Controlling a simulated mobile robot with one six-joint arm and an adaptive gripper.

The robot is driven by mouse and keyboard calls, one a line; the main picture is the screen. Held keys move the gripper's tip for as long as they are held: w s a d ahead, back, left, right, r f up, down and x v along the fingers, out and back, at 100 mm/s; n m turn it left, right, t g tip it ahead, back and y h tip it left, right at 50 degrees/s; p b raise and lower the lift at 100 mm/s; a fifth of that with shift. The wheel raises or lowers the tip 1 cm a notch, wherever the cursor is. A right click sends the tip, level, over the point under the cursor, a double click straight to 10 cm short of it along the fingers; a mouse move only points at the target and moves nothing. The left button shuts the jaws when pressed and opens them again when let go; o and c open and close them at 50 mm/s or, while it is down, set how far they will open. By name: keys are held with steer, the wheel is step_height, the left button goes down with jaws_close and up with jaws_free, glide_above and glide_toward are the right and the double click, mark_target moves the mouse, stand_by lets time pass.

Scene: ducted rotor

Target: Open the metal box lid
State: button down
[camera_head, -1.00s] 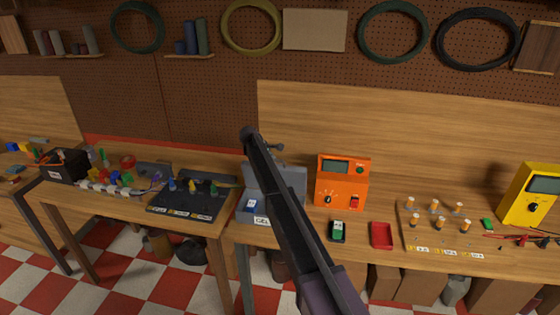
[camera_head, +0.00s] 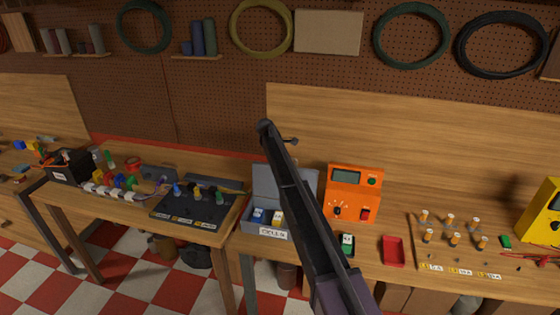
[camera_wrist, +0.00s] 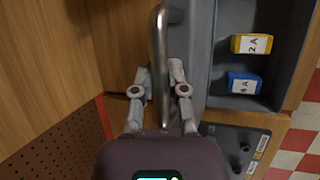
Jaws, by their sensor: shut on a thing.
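The grey metal box (camera_head: 261,233) with a "CELLS" label stands on the workbench, partly behind my arm. Its lid (camera_head: 265,181) stands raised at the back of the box, open. Blue and yellow cells show inside. In the wrist view, the lid's metal handle (camera_wrist: 158,45) runs between the two fingers of my gripper (camera_wrist: 160,78), which is shut on it. The lid panel (camera_wrist: 196,60) is just right of the handle, and the box interior (camera_wrist: 278,72) shows a yellow cell (camera_wrist: 251,44) and a blue cell (camera_wrist: 243,83). My arm hides the gripper in the head view.
An orange meter (camera_head: 353,192) stands right of the box, with a green item in a dark tray (camera_head: 347,245) and a red tray (camera_head: 393,251) before it. A black board (camera_head: 195,209) with colored pieces lies left. A wooden back panel (camera_head: 430,140) rises behind the bench.

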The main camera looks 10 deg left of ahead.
steer(key=shift+w+d+f, duration=0.15)
steer(key=shift+w+d, duration=0.15)
steer(key=shift+w, duration=0.3)
steer(key=c, duration=0.6)
jaws_free()
steer(key=shift+s, duration=0.25)
steer(key=shift+c, duration=0.2)
steer(key=shift+a, duration=0.2)
